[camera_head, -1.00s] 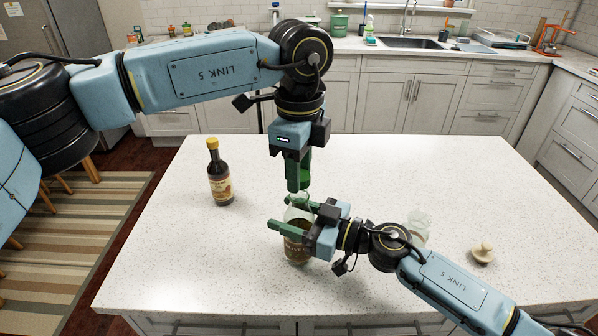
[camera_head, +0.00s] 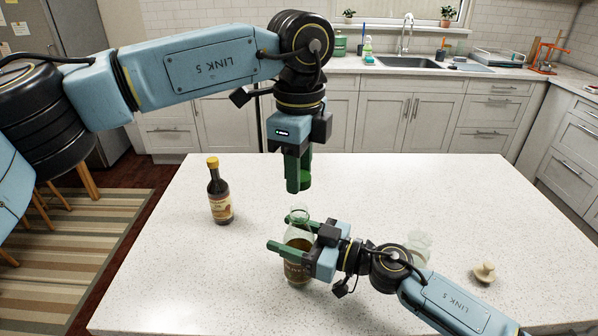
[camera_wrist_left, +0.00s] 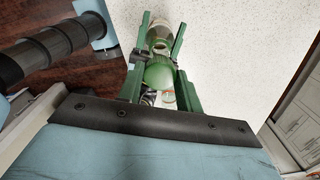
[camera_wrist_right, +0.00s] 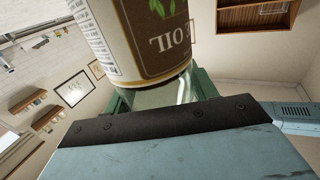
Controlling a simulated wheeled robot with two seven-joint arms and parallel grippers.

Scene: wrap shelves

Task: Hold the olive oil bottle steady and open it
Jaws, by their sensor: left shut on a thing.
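The olive oil bottle (camera_head: 297,268), clear glass with a brown label, stands upright on the white counter with its neck uncovered. My right gripper (camera_head: 283,234) has its green fingers on either side of the bottle's upper body and is shut on it. The label shows close up in the right wrist view (camera_wrist_right: 150,35). My left gripper (camera_head: 297,178) is above the bottle, shut on the green cap (camera_head: 306,181), with a clear gap down to the bottle mouth. The cap also shows between the fingers in the left wrist view (camera_wrist_left: 158,76).
A dark sauce bottle with a yellow cap (camera_head: 219,192) stands to the left. A clear glass jar (camera_head: 419,246) is behind my right forearm, and a small wooden stopper-like piece (camera_head: 484,271) lies further right. The back of the counter (camera_head: 430,190) is clear.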

